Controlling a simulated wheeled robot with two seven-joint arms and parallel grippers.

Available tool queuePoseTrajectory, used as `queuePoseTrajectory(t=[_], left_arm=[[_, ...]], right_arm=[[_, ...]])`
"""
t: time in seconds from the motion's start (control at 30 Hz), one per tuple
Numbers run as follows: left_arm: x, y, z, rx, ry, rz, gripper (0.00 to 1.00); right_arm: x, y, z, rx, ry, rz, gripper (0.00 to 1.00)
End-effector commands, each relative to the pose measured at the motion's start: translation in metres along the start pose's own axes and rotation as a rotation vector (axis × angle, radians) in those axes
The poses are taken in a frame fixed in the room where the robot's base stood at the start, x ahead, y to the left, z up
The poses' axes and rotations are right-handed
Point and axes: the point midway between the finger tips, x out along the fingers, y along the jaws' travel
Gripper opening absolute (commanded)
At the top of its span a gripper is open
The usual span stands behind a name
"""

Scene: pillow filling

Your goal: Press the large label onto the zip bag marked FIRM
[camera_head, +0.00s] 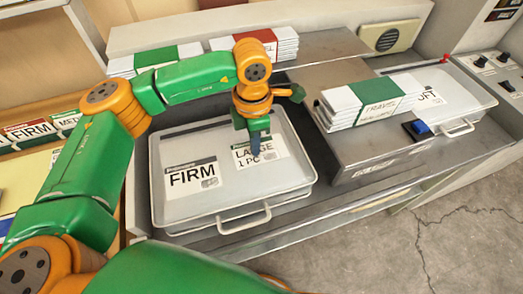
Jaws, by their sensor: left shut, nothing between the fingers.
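The zip bag marked FIRM (233,194) lies flat at the centre of the grey bench, pale and translucent with a handle at its front edge. Its FIRM label (191,179) is on the left part. The large label (269,152), white and reading "LARGE 1 PC", lies on the bag to the right of the FIRM label. My left gripper (256,153) is shut and empty, with its tip at the large label and covering part of it. I cannot tell whether it presses or hovers. My right gripper is not in view.
More banded stacks (255,45) stand behind. A label rack (30,130) is at the left.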

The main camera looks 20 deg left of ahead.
Motion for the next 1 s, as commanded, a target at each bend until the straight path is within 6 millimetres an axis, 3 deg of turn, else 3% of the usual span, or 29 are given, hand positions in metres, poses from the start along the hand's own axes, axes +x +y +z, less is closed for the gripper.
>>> queuePoseTrajectory(t=[0.27,0.53,0.83,1.0], left_arm=[[-0.002,0.000,0.000,0.000,0.002,-0.001,0.00],[-0.040,0.000,0.000,0.000,0.000,-0.001,0.00],[-0.041,0.000,0.000,0.000,0.001,-0.001,0.00],[-0.060,0.000,0.000,0.000,0.000,0.000,0.00]], right_arm=[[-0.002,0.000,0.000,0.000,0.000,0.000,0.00],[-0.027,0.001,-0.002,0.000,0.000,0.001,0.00],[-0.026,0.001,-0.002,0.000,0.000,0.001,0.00],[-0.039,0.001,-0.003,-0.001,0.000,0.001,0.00]])
